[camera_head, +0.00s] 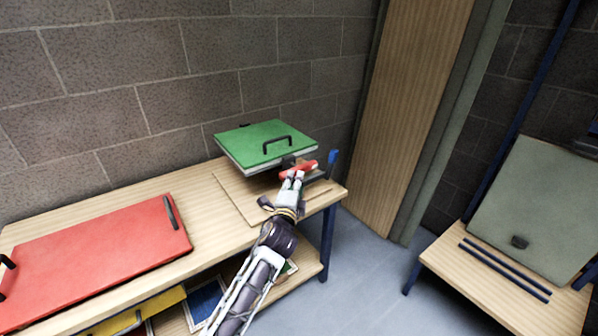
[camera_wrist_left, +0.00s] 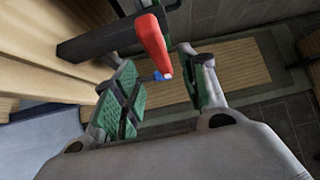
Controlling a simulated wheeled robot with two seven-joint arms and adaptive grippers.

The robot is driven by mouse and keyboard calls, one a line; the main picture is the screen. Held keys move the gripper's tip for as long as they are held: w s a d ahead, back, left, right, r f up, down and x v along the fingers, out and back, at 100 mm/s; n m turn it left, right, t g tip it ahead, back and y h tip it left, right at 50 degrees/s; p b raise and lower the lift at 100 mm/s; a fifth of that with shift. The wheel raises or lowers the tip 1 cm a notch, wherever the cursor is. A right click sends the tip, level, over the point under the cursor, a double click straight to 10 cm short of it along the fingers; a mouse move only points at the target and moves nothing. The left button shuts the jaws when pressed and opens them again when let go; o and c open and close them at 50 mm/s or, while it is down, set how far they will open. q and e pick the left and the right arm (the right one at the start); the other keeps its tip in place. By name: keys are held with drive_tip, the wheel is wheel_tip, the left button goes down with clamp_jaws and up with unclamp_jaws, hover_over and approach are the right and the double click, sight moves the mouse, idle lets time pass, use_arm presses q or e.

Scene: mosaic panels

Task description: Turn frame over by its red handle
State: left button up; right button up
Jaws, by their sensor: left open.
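A green panel with a black handle on top, which looks like the frame (camera_head: 262,144), sits above a wooden board (camera_head: 235,195) at the right end of the bench. A red handle (camera_head: 306,169) sticks out at its near right side. It also shows in the left wrist view (camera_wrist_left: 152,45), with its end at the mouth of the jaws. My left gripper (camera_head: 291,178) is open right at the red handle. In the wrist view its green-padded fingers (camera_wrist_left: 160,92) stand apart on either side, and I cannot tell whether they touch it. My right gripper is not in view.
A blue knob (camera_head: 333,157) stands at the bench's right end. A red panel (camera_head: 95,250) lies on the bench at left. A yellow panel (camera_head: 135,312) is on the shelf below. A second table (camera_head: 500,300) at right holds a grey-green panel (camera_head: 540,205). The brick wall is close behind.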

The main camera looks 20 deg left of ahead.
use_arm(q)
drive_tip(key=w, duration=0.4)
drive_tip(key=w+a+b, duration=0.1)
drive_tip(key=w, duration=0.2)
drive_tip(key=shift+w, duration=0.5)
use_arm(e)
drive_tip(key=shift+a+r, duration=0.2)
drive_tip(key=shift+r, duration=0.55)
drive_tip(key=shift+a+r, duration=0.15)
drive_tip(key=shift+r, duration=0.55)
use_arm(q)
drive_tip(key=shift+c, duration=0.4)
clamp_jaws()
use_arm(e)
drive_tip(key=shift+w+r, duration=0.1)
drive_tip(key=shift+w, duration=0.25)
